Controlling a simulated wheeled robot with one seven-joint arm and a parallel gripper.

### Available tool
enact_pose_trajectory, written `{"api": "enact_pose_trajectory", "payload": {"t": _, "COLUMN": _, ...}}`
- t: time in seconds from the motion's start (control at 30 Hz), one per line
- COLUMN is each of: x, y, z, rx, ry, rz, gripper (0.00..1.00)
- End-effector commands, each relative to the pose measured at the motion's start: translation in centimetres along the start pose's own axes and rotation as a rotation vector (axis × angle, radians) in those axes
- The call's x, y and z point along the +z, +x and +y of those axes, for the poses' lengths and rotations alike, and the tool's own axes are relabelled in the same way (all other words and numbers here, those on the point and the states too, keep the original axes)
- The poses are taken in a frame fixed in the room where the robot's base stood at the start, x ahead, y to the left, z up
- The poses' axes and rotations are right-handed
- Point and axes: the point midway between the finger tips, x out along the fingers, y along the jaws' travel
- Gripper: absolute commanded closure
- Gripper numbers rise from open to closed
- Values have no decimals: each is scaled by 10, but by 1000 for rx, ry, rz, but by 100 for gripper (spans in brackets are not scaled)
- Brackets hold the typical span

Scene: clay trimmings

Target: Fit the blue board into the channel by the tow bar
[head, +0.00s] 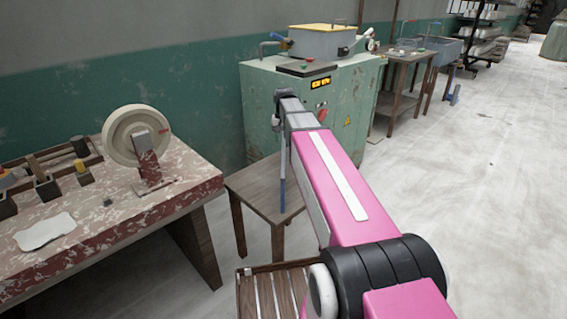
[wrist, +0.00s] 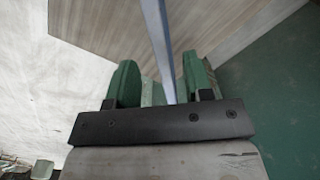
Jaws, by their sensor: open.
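The blue board (head: 282,185) shows edge-on in the head view as a thin upright strip below my gripper (head: 281,130), in front of or over the small wooden table. In the wrist view the blue board (wrist: 157,38) runs down between the two green fingers of my gripper (wrist: 160,82). The fingers are open, one on each side of the board, with gaps visible. I cannot tell whether the board's lower end touches the wooden table. I cannot make out the channel or the tow bar in either view.
The small wooden table (head: 251,187) stands below my gripper. A worn red workbench (head: 110,240) with a wheel (head: 127,135) is left. A green cabinet (head: 262,115) stands behind. A slatted wooden frame (head: 248,298) is low at front. Open floor (head: 480,190) lies right.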

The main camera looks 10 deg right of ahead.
Motion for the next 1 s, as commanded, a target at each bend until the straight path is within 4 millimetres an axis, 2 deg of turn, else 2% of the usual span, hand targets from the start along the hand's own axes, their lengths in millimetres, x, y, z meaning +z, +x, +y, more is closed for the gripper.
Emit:
{"api": "enact_pose_trajectory", "payload": {"t": 0.07, "x": 0, "y": 10, "z": 0, "rx": 0, "ry": 0, "rz": -2, "gripper": 53}}
{"api": "enact_pose_trajectory", "payload": {"t": 0.37, "x": 1, "y": 28, "z": 0, "rx": 0, "ry": 0, "rz": -1, "gripper": 53}}
{"api": "enact_pose_trajectory", "payload": {"t": 0.63, "x": 2, "y": 62, "z": 0, "rx": 0, "ry": 0, "rz": -2, "gripper": 53}}
{"api": "enact_pose_trajectory", "payload": {"t": 0.93, "x": 2, "y": 67, "z": 0, "rx": 0, "ry": 0, "rz": 0, "gripper": 53}}
{"api": "enact_pose_trajectory", "payload": {"t": 1.0, "x": 2, "y": 67, "z": 0, "rx": 0, "ry": 0, "rz": 0, "gripper": 76}}
